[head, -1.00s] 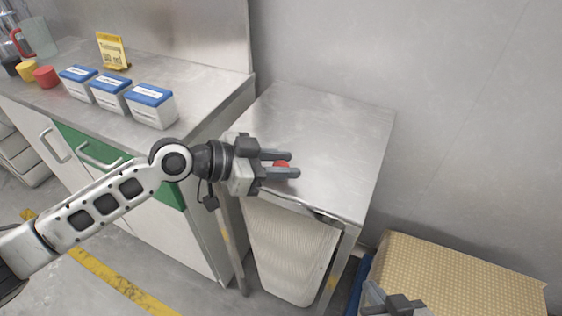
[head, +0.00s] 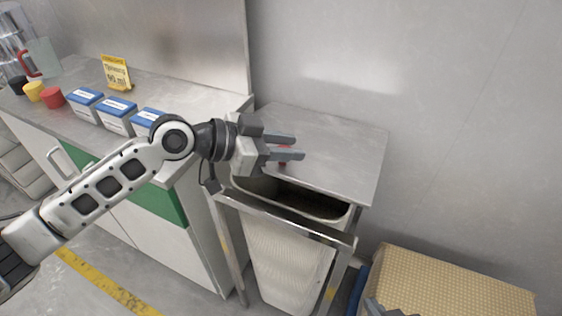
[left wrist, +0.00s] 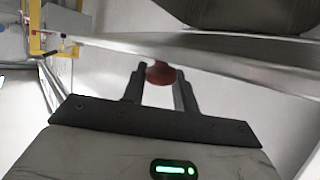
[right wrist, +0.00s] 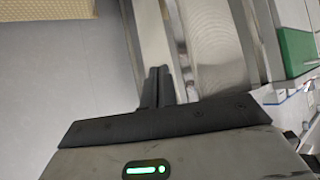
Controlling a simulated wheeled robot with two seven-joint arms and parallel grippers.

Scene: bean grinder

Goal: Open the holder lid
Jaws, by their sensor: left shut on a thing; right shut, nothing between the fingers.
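The holder lid (head: 345,150) is the flat steel top of a stand by the wall. Its front edge stands clear of the frame's front bar, and the lid looks raised at the front. A dark gap shows the inside of the pale holder bin (head: 285,250). My left gripper (head: 297,148) is shut on the lid's red knob (head: 284,160); the knob also shows between the fingers in the left wrist view (left wrist: 161,73). My right gripper (head: 388,307) is low at the bottom edge of the head view. The right wrist view shows its fingers (right wrist: 157,75) together and empty.
A counter with white, blue-lidded boxes (head: 84,104), coloured cups (head: 53,97) and a yellow sign (head: 116,73) stands left of the stand. A tan textured box (head: 450,280) is on the floor at right. The wall (head: 450,80) is close behind.

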